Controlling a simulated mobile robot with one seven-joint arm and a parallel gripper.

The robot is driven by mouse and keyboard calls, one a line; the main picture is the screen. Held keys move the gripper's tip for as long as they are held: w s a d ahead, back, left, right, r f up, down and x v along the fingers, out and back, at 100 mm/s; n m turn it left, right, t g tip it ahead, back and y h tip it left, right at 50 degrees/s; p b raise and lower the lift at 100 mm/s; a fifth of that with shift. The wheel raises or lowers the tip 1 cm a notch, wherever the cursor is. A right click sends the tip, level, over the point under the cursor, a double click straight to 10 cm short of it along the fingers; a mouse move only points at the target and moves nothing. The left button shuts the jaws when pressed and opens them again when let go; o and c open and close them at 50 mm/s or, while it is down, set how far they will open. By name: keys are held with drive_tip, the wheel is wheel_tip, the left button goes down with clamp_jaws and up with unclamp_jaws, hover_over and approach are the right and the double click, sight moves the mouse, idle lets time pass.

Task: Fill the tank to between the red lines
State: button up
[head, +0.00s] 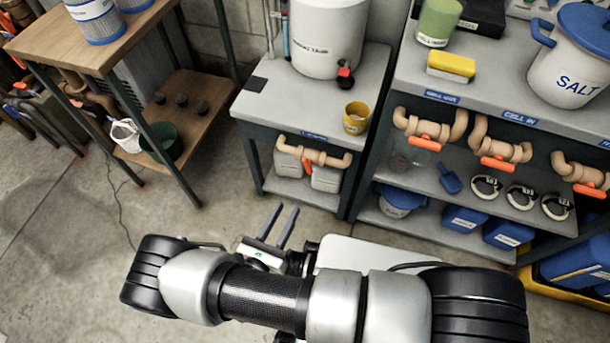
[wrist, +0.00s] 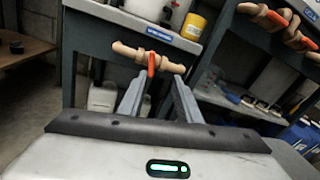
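A white tank (head: 322,38) stands on the grey bench (head: 262,98), with a red-and-black tap (head: 345,72) low on its front. A thin upright tube (head: 285,38) shows at its left; I cannot make out red lines or a water level. Below the bench top, a tan pipe (head: 328,158) carries an orange valve handle (head: 307,166). In the wrist view this handle (wrist: 151,63) points down, across the pipe (wrist: 128,51). My gripper (head: 283,226) is open and empty, in front of and below the bench. Its fingers (wrist: 158,98) point towards the valve, apart from it.
A yellow cup (head: 356,117) stands at the bench's front right corner. White jugs (head: 326,178) sit on its lower shelf. The right bench has more orange-handled valves (head: 422,134) and a SALT bucket (head: 570,70). A wooden table (head: 60,40) stands left. Floor between is clear.

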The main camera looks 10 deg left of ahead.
sight(306, 168)
drive_tip(key=shift+n+y, duration=0.7)
drive_tip(key=shift+n, duration=0.1)
drive_tip(key=w+f, duration=0.1)
drive_tip(key=w, duration=0.4)
drive_tip(key=w+d+b, duration=0.1)
drive_tip(key=w, duration=0.5)
drive_tip(key=w+f+b, duration=0.1)
drive_tip(key=w, duration=0.4)
drive_tip(key=shift+w+d+f, duration=0.15)
drive_tip(key=shift+d+f, duration=0.1)
drive_tip(key=shift+f, duration=0.1)
